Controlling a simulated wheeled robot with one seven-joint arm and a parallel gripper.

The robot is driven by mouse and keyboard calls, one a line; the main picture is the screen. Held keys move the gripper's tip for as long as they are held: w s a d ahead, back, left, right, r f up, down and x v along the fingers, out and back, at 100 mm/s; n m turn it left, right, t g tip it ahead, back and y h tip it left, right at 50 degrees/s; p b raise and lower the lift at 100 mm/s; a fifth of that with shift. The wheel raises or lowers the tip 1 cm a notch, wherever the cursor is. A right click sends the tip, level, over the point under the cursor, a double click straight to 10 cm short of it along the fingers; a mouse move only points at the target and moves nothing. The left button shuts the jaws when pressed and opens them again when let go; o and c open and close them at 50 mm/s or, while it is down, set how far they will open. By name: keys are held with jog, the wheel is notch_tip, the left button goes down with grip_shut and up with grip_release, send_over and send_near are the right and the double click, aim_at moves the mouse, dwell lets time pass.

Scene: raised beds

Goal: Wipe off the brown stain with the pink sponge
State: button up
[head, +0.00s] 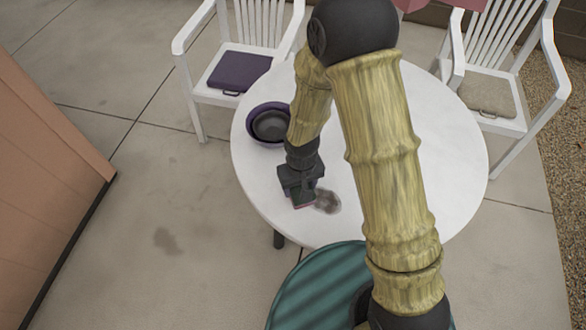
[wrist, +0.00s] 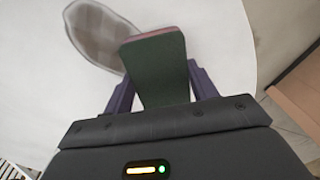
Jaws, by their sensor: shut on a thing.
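The brown stain (head: 327,201) is a dark smudge on the white round table (head: 450,190), near its front edge. It also shows in the wrist view (wrist: 100,35), at the upper left. My gripper (head: 298,196) is low over the table, just left of the stain. It is shut on the sponge (wrist: 158,65), which shows a dark green face and a pink layer along its far edge. In the wrist view the sponge's far left corner overlaps the stain's edge. I cannot tell whether the sponge touches the table. My gripper hides most of the sponge in the head view.
A purple bowl with a dark bowl inside (head: 268,124) stands at the table's left edge. White chairs with a purple cushion (head: 239,71) and a beige cushion (head: 488,95) stand behind. An orange-brown wall (head: 50,170) is at left. The tabletop right of my arm looks clear.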

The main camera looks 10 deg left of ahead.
jog(key=shift+a+f, duration=0.1)
jog(key=shift+a, duration=0.4)
jog(key=shift+w+a+r+p, duration=0.1)
jog(key=shift+a+r+p, duration=0.1)
jog(key=shift+r+p, duration=0.75)
jog(key=shift+d+r+p, duration=0.1)
jog(key=shift+r+p, duration=0.3)
jog(key=shift+r, duration=0.55)
notch_tip(320, 180, up, 4)
jog(key=p, duration=0.3)
jog(key=shift+w, duration=0.1)
jog(key=shift+s+r+p, duration=0.15)
jog(key=shift+s+p, duration=0.1)
jog(key=shift+p, duration=0.05)
jog(key=shift+w, duration=0.1)
